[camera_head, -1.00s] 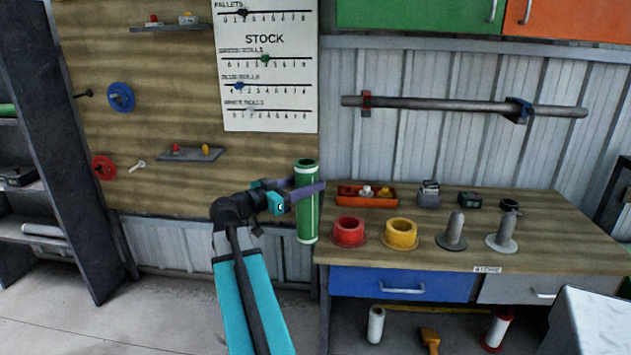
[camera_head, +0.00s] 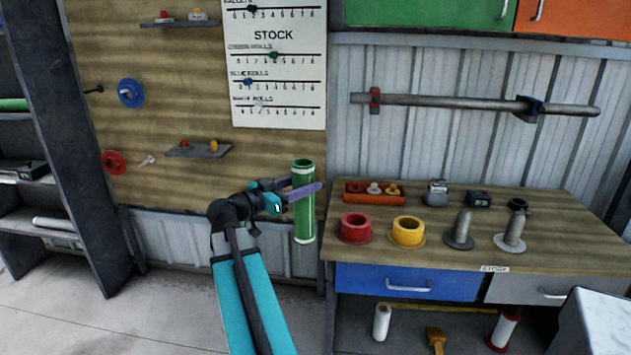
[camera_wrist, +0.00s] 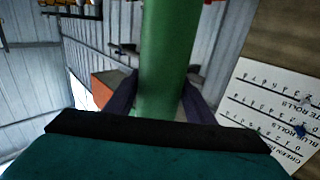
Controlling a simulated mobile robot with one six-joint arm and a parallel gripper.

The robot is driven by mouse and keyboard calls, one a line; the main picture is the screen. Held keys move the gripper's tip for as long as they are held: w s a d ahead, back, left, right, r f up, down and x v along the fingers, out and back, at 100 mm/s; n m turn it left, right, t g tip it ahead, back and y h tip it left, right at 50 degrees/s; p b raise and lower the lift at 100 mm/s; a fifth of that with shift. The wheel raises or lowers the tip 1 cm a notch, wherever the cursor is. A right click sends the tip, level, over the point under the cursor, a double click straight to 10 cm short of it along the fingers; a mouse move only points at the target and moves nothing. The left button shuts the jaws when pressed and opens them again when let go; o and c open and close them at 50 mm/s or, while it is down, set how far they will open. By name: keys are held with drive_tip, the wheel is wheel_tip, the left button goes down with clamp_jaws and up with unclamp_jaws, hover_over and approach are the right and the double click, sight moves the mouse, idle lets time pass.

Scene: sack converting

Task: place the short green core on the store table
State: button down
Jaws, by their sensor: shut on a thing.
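The short green core (camera_head: 304,226) is an upright green tube with pale bands and an open top. My gripper (camera_head: 303,193) is shut around its middle and holds it in the air, left of the store table. The core also shows in the wrist view (camera_wrist: 165,60), between the two purple fingers of my gripper (camera_wrist: 160,98). The store table (camera_head: 460,255) has a wooden top and a "STORE" label on its front edge. The core's lower end hangs near the height of the table top, apart from its left edge.
On the table stand a red ring (camera_head: 355,229), a yellow ring (camera_head: 407,231), two grey spindles (camera_head: 460,228), an orange tray (camera_head: 362,199) and small devices. The front left corner of the top is bare. A pegboard (camera_head: 160,120) stands behind my arm.

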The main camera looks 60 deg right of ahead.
drive_tip(key=w+a+f+n+t+h, duration=0.1)
drive_tip(key=w+a+f+n+t, duration=0.3)
drive_tip(key=w+a, duration=0.75)
drive_tip(key=w+a+f+n+t, duration=0.2)
drive_tip(key=w+a+f+t, duration=0.35)
drive_tip(key=w+a, duration=0.6)
drive_tip(key=w+a+f+n+t+y, duration=0.1)
drive_tip(key=a+f+n+t, duration=0.1)
drive_tip(key=a, duration=0.9)
drive_tip(key=w+a+f+n+t+y, duration=0.1)
drive_tip(key=a+f, duration=0.4)
drive_tip(key=a, duration=0.7)
drive_tip(key=w+a+f+n+t+y, duration=0.1)
drive_tip(key=a+t, duration=0.4)
drive_tip(key=a, duration=0.7)
wheel_tip(320, 180, down, 3)
drive_tip(key=shift+w+r+n+y+p, duration=0.2)
drive_tip(key=shift+n+y+p, duration=0.15)
drive_tip(key=shift+n, duration=0.55)
